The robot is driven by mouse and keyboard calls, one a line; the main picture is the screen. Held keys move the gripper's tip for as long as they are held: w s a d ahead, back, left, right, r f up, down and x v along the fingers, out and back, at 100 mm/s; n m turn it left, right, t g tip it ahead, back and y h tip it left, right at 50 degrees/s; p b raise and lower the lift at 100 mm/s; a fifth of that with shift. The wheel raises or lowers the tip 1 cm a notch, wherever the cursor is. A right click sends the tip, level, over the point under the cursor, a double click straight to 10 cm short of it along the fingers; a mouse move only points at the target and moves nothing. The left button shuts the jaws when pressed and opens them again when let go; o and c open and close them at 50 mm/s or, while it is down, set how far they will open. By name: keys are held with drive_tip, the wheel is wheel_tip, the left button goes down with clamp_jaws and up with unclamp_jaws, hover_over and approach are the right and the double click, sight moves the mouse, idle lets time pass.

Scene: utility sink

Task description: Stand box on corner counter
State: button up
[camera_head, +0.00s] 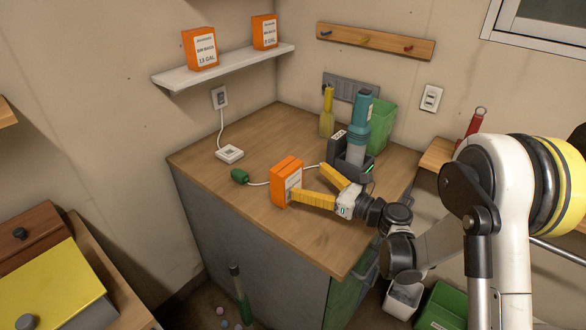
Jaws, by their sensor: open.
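An orange box (284,175) with a pale label on its right side stands upright on the wooden corner counter (240,185), near its front left edge. My gripper (308,184) has yellow fingers and is open. It reaches in low over the counter from the right. Its nearer fingertip overlaps the lower right part of the box in the picture; the farther fingertip is to the right of and behind the box. I cannot tell whether either finger touches the box.
A green plug (240,176) on a white cord lies left of the box, with a white outlet block (229,153) behind. A teal-topped tool (359,127) in a dark dock, a yellow bottle (327,112) and a green bin (381,125) stand behind the gripper. A shelf (225,68) holds two orange boxes.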

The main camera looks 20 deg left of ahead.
drive_tip(key=s+d+r+n+h, duration=0.4)
drive_tip(key=s+d+n, duration=0.15)
drive_tip(key=d, duration=0.25)
drive_tip(key=s+d+r+n+h, duration=0.4)
drive_tip(key=s+d+n, duration=0.1)
drive_tip(key=d+n, duration=0.15)
drive_tip(key=s+d+n+h, duration=0.8)
drive_tip(key=s+d+n, duration=0.2)
drive_tip(key=s+d, duration=0.7)
drive_tip(key=shift+d+f+n+h, duration=0.3)
drive_tip(key=shift+d, duration=0.75)
